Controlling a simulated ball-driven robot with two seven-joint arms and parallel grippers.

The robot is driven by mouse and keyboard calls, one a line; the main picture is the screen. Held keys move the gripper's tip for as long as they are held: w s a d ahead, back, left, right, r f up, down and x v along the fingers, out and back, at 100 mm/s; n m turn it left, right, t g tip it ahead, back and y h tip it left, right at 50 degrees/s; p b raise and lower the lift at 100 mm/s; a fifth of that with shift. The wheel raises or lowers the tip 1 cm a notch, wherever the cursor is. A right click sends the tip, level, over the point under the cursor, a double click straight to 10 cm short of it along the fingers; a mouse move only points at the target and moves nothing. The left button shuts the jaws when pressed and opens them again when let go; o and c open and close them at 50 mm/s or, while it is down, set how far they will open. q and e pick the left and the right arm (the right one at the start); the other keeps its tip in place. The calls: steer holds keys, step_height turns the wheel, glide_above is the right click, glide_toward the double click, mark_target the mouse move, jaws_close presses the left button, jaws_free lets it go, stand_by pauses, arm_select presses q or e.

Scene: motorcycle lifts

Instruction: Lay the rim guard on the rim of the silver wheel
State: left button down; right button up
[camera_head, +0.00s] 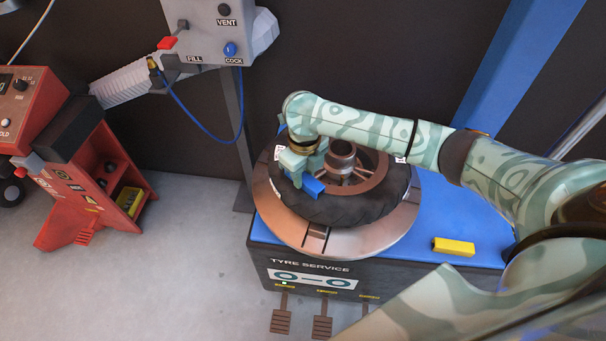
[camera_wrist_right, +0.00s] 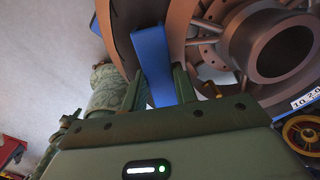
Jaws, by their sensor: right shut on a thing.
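My right gripper (camera_head: 303,178) reaches over the left side of the wheel and is shut on a blue piece, taken to be the rim guard (camera_head: 314,187). In the wrist view the guard (camera_wrist_right: 152,60) stands between the two fingers (camera_wrist_right: 157,85), over the band where tyre and rim meet. I cannot tell whether it touches the rim. The wheel lies flat; its rim (camera_head: 372,167) looks brownish metal, with a hub (camera_head: 342,154) and spokes, inside a black tyre (camera_head: 345,209). The gripper and forearm hide part of its left and far side. My left gripper is not in view.
The wheel lies on a round metal turntable (camera_head: 293,228) on the blue-topped tyre machine (camera_head: 425,220). A yellow block (camera_head: 454,246) lies on the machine's right side. Pedals (camera_head: 322,326) stick out in front. A red cabinet (camera_head: 83,205) stands left; a grey control box (camera_head: 222,30) stands behind.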

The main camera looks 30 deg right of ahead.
mark_target(304, 177)
steer(key=o, duration=0.9)
steer(key=shift+f, duration=0.1)
steer(key=shift+o, duration=0.2)
arm_select(q)
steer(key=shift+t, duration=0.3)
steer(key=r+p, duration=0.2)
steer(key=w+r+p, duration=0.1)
steer(key=p, duration=0.1)
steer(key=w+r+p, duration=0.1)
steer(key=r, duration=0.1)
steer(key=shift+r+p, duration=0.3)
steer(key=shift+p, duration=0.1)
arm_select(e)
step_height(304, 177, up, 12)
steer(key=shift+r, duration=0.2)
steer(key=shift+a, duration=0.1)
